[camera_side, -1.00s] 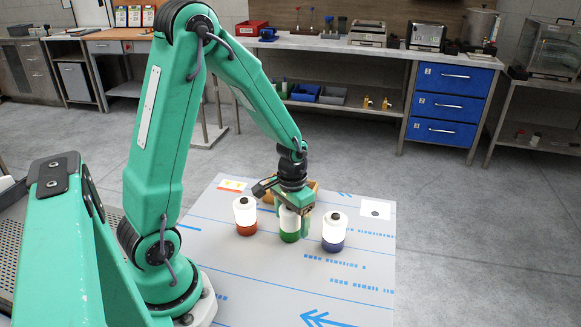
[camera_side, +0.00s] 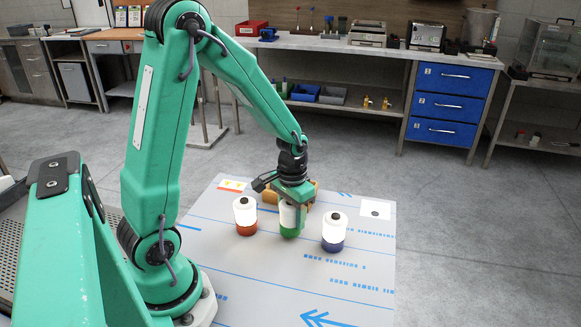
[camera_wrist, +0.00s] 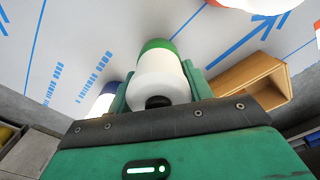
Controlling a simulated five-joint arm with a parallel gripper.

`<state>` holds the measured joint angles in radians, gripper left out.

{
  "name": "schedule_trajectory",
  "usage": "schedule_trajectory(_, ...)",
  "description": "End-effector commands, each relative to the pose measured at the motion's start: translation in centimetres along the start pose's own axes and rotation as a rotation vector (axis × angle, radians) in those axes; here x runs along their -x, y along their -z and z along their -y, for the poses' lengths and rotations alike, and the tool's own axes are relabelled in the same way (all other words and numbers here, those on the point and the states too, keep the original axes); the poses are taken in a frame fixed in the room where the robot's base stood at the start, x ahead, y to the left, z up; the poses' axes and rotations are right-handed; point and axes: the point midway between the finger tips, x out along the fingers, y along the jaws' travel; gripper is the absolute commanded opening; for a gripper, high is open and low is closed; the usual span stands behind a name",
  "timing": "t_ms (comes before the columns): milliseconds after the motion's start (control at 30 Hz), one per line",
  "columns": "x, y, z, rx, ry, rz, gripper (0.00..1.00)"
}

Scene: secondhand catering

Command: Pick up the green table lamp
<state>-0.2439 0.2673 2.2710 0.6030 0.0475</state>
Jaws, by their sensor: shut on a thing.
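The green table lamp (camera_side: 289,231) has a white body, a green band at its base and a dark cap. My gripper (camera_side: 292,212) is shut on it, with one finger on each side of the white body. In the wrist view the lamp (camera_wrist: 160,76) is between the two green fingers, its dark cap towards my palm. It looks upright and a little above the sheet, though the gap is hard to judge. My gripper hides part of its upper body in the side view.
A red-orange lamp (camera_side: 245,217) stands close on the left and a blue lamp (camera_side: 334,234) close on the right. A wooden box (camera_wrist: 252,82) is just behind my gripper. The front of the printed sheet (camera_side: 265,285) is clear.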

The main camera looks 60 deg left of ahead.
Motion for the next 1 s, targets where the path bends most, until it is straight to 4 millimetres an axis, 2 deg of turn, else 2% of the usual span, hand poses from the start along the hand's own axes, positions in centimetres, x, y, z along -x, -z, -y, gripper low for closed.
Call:
schedule_trajectory(233, 3.0, -0.1, -0.3, -0.002, 0.000, -0.005, 0.17)
schedule_trajectory(700, 7.4, -3.7, -7.1, -0.006, -0.001, -0.004, 0.17)
schedule_trajectory(1000, 9.1, -5.1, -9.7, -0.003, -0.001, -0.003, 0.17)
